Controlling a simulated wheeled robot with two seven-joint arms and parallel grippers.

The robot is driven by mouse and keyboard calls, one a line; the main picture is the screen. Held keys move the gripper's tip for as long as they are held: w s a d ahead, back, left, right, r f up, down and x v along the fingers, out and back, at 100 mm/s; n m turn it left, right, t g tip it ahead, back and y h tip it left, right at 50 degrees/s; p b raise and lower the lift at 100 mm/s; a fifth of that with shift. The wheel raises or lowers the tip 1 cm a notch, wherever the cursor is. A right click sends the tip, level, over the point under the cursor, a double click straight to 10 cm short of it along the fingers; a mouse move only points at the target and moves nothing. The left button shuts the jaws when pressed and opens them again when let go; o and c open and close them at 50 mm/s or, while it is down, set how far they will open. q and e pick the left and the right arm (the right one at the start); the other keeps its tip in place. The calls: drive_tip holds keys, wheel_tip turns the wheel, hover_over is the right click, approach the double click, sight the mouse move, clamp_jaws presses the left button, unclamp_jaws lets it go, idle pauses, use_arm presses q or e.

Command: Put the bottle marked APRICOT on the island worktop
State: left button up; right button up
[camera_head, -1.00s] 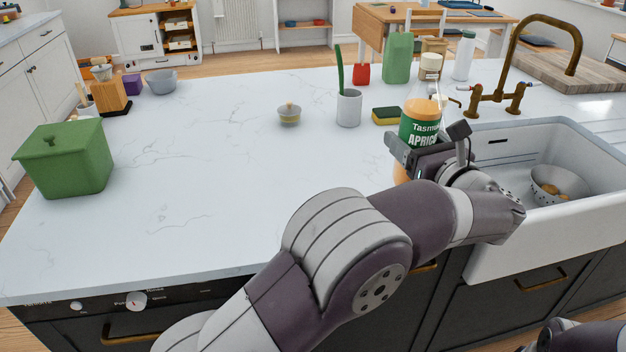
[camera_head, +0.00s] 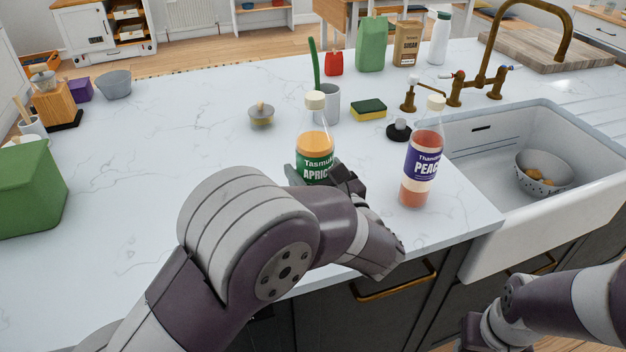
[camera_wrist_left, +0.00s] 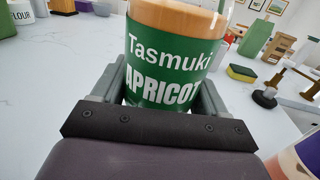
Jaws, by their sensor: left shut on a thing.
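The bottle marked APRICOT (camera_head: 315,143) has a green label, orange contents and a pale cap. It is upright over the white island worktop (camera_head: 170,150); its base is hidden behind my arm, so I cannot tell if it touches the worktop. My left gripper (camera_head: 325,178) is shut on this bottle, low on its label. In the left wrist view the bottle (camera_wrist_left: 170,60) stands between the two fingers (camera_wrist_left: 163,95). My right arm shows at the lower right of the head view, but its fingertips are not clear.
A PEACH bottle (camera_head: 422,160) with a purple label stands upright close to the right of my left gripper. A sink (camera_head: 560,220) with a colander lies further right. A mug (camera_head: 327,103), sponge (camera_head: 369,109) and small lidded pot (camera_head: 261,115) stand behind. The worktop's left middle is clear.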

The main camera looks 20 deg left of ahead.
use_arm(q)
wheel_tip(320, 180, down, 3)
drive_tip(key=shift+r, duration=0.15)
drive_tip(key=shift+w, duration=0.1)
drive_tip(key=shift+f, duration=0.3)
drive_tip(key=o, duration=1.5)
drive_tip(key=shift+r, duration=0.2)
drive_tip(key=b+v, duration=0.1)
drive_tip(key=v, duration=1.1)
drive_tip(key=shift+b, duration=0.4)
